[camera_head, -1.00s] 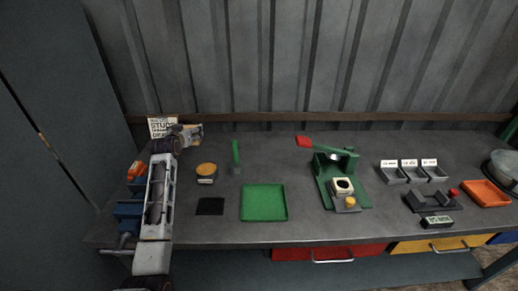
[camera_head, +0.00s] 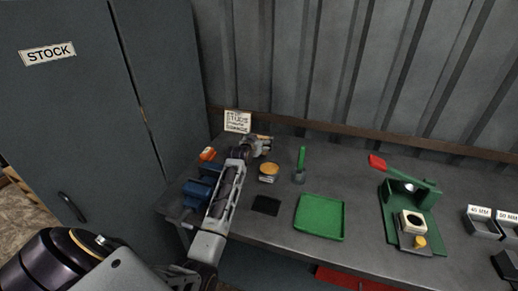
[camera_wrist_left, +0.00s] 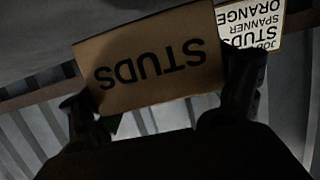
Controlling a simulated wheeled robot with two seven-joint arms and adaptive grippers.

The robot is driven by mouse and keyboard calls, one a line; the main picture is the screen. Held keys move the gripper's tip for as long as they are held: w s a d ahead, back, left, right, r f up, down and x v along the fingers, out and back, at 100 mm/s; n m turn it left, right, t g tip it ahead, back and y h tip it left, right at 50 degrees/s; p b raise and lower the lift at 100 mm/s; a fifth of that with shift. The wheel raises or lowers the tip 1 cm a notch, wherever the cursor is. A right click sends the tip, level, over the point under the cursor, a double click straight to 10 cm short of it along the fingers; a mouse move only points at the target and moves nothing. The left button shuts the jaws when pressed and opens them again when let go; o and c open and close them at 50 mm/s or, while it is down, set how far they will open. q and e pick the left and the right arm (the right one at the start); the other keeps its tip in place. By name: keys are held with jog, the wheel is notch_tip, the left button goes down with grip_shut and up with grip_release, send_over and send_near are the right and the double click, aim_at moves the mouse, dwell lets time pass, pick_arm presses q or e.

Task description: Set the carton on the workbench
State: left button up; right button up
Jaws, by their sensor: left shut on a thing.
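A tan cardboard carton marked STUDS (camera_wrist_left: 150,65) fills the upper middle of the left wrist view and looks upside down there. My left gripper (camera_wrist_left: 165,95) is shut on it, with one dark finger at each side. In the head view my left gripper (camera_head: 259,146) is at the back left of the workbench (camera_head: 285,222), beside the job card. The carton is small and mostly hidden there. I cannot tell whether it touches the bench top. My right gripper is out of view.
A job card (camera_head: 237,121) stands at the back. Near my arm are a blue vise (camera_head: 198,192), an orange-topped tin (camera_head: 269,172), a black pad (camera_head: 266,205), a green tray (camera_head: 320,217) and a green brush (camera_head: 301,160). A green press (camera_head: 412,205) stands right. A STOCK cabinet (camera_head: 75,115) stands left.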

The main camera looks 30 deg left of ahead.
pick_arm(q)
jog(key=shift+r, duration=0.1)
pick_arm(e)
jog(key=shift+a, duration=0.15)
pick_arm(q)
jog(key=shift+f, duration=1.85)
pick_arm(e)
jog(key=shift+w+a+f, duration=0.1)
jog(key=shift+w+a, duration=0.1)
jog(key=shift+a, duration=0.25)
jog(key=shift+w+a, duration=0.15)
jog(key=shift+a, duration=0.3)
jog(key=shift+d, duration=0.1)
pick_arm(q)
jog(key=o, duration=1)
jog(key=shift+f, duration=0.2)
jog(key=shift+o, duration=0.8)
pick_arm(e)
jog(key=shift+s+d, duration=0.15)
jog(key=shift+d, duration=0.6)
